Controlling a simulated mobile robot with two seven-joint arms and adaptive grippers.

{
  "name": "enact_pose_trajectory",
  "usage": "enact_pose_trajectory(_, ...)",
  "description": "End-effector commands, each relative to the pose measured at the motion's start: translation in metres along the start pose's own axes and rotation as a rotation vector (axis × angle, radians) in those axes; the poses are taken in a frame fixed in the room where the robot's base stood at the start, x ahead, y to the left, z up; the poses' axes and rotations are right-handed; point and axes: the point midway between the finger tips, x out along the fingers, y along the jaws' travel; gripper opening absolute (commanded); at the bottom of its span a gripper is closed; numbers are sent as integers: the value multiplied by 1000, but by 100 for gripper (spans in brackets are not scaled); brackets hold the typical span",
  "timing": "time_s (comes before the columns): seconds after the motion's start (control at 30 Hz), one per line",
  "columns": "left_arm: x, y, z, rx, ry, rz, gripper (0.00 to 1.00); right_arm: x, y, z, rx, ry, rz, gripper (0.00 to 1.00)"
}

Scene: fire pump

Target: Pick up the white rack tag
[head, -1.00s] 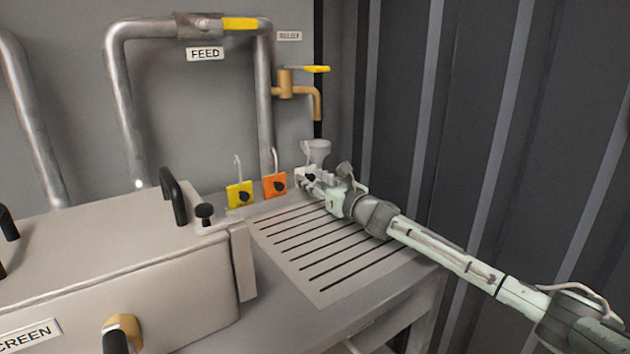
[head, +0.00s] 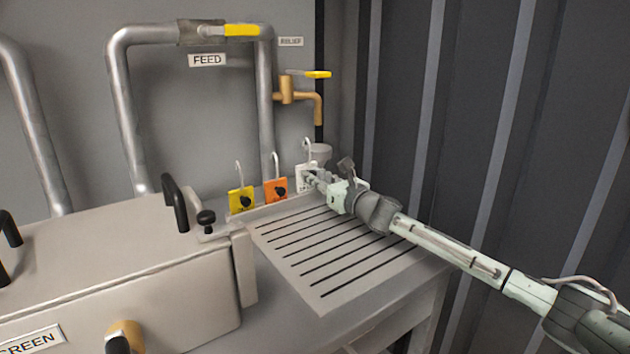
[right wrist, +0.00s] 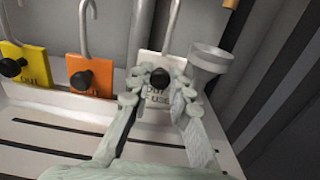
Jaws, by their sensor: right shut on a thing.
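The white rack tag (head: 306,178) stands at the right end of the row of tags at the back of the slotted shelf. It has a hook on top and a black knob on its face. In the right wrist view the white tag (right wrist: 158,65) is straight ahead, and my right gripper (right wrist: 160,85) has its two fingers closed on either side of the black knob. In the head view my right gripper (head: 316,180) reaches the tag from the right and hides part of it. My left gripper is not in view.
An orange tag (head: 276,190) and a yellow tag (head: 241,199) stand left of the white one. A grey funnel (head: 320,153) is close behind it, under a brass tap (head: 300,95). A dark ribbed wall (head: 480,130) borders the right. The slotted shelf (head: 335,290) is clear.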

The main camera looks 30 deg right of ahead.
Motion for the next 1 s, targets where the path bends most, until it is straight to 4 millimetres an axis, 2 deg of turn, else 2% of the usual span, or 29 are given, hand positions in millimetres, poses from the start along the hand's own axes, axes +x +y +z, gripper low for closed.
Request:
enact_pose_trajectory(0.4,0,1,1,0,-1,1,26,0,0,21,-2,-1,1,3)
enact_pose_trajectory(0.83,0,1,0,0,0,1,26,-1,0,22,0,0,-1,3)
enact_pose_trajectory(1.0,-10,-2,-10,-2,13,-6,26,-16,4,22,5,-3,-7,3)
